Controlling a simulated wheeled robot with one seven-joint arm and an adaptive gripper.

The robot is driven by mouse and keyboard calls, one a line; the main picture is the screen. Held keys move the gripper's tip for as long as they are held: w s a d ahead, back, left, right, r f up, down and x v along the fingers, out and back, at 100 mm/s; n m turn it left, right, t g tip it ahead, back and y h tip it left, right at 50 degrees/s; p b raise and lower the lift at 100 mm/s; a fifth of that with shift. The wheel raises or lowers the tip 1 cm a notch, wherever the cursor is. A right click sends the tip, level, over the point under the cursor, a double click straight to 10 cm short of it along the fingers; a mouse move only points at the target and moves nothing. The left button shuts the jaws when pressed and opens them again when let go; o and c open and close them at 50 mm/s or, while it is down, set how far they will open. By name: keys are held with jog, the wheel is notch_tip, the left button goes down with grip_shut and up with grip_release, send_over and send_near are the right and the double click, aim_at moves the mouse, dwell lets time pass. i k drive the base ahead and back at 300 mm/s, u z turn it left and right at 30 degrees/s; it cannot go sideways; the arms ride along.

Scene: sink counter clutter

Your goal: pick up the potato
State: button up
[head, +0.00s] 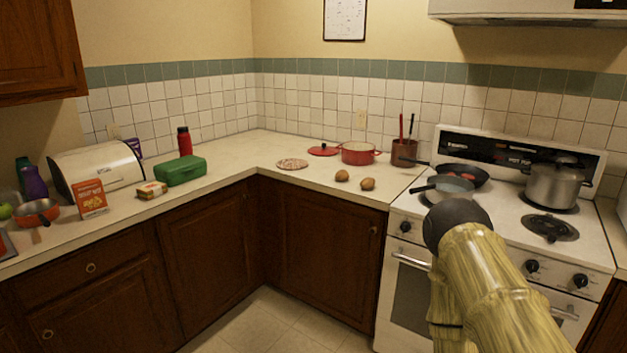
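Two brown, rounded potatoes lie on the counter left of the stove. One potato (341,175) is slightly farther left and back, and the other potato (367,184) is near the counter's front edge. They are close together but apart. My arm, yellowish with a dark rounded end, reaches up from the lower right in front of the stove. No gripper fingers show, so I cannot see the gripper or whether it holds anything.
Behind the potatoes are a red pot (358,153), a red lid (323,151) and a utensil crock (404,153). A round trivet (292,164) lies left. Pans and a steel pot (554,186) stand on the stove (590,250). The corner counter is mostly clear.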

aim_at(343, 175)
jog(key=u, duration=0.7)
jog(key=i, duration=0.95)
jog(key=u, duration=0.5)
jog(key=i, duration=1.2)
jog(key=z, duration=1.05)
jog(key=i, duration=0.7)
jog(key=z, duration=0.75)
